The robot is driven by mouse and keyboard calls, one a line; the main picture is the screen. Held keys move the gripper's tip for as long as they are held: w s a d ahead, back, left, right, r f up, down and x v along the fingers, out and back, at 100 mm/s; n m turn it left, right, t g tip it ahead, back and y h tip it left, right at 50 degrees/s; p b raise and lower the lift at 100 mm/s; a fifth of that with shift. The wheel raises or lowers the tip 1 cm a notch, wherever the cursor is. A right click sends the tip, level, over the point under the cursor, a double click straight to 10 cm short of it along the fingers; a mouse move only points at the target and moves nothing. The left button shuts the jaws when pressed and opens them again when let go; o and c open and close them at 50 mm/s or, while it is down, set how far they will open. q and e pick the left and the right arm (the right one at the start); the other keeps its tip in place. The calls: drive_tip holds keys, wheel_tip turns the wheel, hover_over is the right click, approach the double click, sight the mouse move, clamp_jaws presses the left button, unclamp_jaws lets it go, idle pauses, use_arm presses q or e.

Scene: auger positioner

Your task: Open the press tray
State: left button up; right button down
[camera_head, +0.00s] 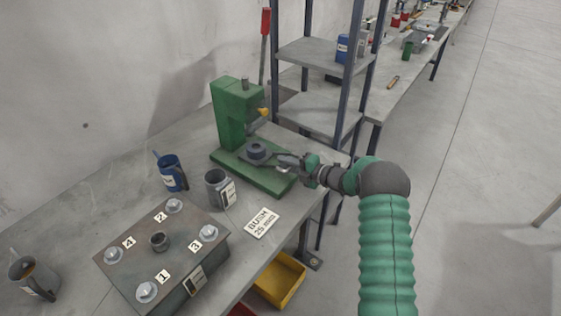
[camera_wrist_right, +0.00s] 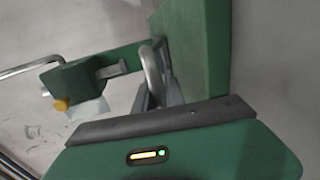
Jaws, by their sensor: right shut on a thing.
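The green press (camera_head: 229,125) stands at the back of the workbench, with a red-gripped lever (camera_head: 265,22) rising behind it. Its flat green base (camera_head: 262,182) carries a dark round piece (camera_head: 257,152). My right gripper (camera_head: 284,161) reaches in from the right, low over the base beside the round piece. It is shut on a bent grey metal handle, which shows as a loop between the fingers in the right wrist view (camera_wrist_right: 150,68). The fingers hide part of the handle, and I cannot make out the tray's outline. My left gripper is not in view.
A grey mug (camera_head: 215,188), a blue mug (camera_head: 172,173) and a label plate (camera_head: 262,222) are in front of the press. A bolted metal box (camera_head: 190,240) sits at the near left. A shelf rack (camera_head: 312,115) stands close behind my right gripper.

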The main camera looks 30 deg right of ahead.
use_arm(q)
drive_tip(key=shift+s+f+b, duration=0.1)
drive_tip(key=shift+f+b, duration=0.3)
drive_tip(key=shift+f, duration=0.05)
use_arm(e)
drive_tip(key=s+d, duration=0.1)
drive_tip(key=s, duration=0.2)
drive_tip(key=s+d, duration=0.1)
drive_tip(key=s, duration=0.2)
drive_tip(key=s+d, duration=0.1)
drive_tip(key=s, duration=0.2)
drive_tip(key=shift+s+d+f, duration=0.2)
drive_tip(key=shift+d+f, duration=0.1)
drive_tip(key=c, duration=1.4)
unclamp_jaws()
drive_tip(key=shift+w, duration=0.1)
drive_tip(key=shift+c, duration=0.2)
drive_tip(key=shift+o, duration=0.2)
drive_tip(key=shift+w+r, duration=0.1)
drive_tip(key=shift+d+r, duration=0.1)
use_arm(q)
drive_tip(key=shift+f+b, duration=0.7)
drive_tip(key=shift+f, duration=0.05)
use_arm(e)
drive_tip(key=v, duration=1.6)
drive_tip(key=shift+s, duration=0.4)
drive_tip(key=shift+d, duration=0.1)
